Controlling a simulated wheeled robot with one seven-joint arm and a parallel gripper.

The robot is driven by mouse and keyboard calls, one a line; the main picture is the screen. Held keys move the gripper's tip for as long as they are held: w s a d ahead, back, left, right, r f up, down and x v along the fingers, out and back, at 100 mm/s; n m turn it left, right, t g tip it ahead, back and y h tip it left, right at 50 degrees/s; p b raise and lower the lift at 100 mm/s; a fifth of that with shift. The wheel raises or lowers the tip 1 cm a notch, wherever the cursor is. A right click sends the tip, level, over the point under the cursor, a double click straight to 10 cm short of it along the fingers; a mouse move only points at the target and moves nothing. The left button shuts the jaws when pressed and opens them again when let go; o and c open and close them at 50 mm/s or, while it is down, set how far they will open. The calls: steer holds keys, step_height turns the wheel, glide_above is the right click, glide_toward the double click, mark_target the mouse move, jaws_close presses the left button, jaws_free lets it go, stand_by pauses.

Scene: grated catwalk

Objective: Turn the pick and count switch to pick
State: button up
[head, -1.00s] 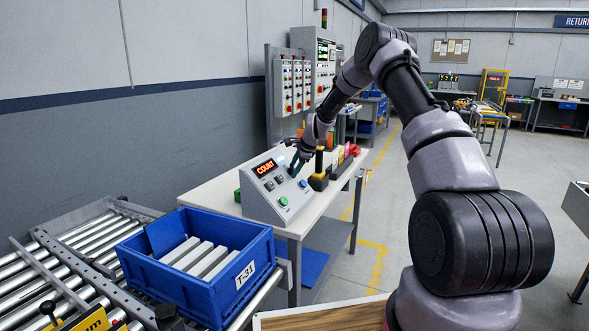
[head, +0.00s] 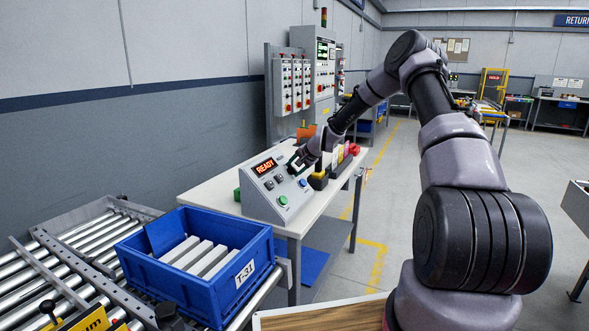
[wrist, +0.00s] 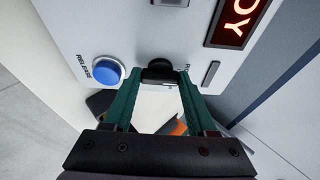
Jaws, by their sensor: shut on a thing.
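The grey sloped control box (head: 262,203) stands on the white-topped table. Its display (head: 265,167) reads READY in orange-red letters. My gripper (head: 295,167) is at the upper right of the panel face. In the wrist view, my gripper's (wrist: 160,74) two teal fingers are shut on a black switch knob (wrist: 159,68), one finger on each side. The knob's pointer direction and most of the lettering near it are hidden or too small to read. A blue button (wrist: 108,70) marked RELEASE is left of the knob, clear of the fingers.
A green button (head: 283,200) and a blue button are on the panel. A blue bin (head: 225,290) labelled T-31 with pale bars sits on the roller conveyor (head: 70,262). Yellow, black and red items stand right of the box. The floor to the right is open.

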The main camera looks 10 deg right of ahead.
steer(key=shift+n, duration=0.3)
steer(key=o, duration=1.4)
steer(key=shift+c, duration=0.2)
steer(key=v, duration=1.1)
steer(key=shift+f, duration=0.15)
steer(key=shift+s, duration=0.1)
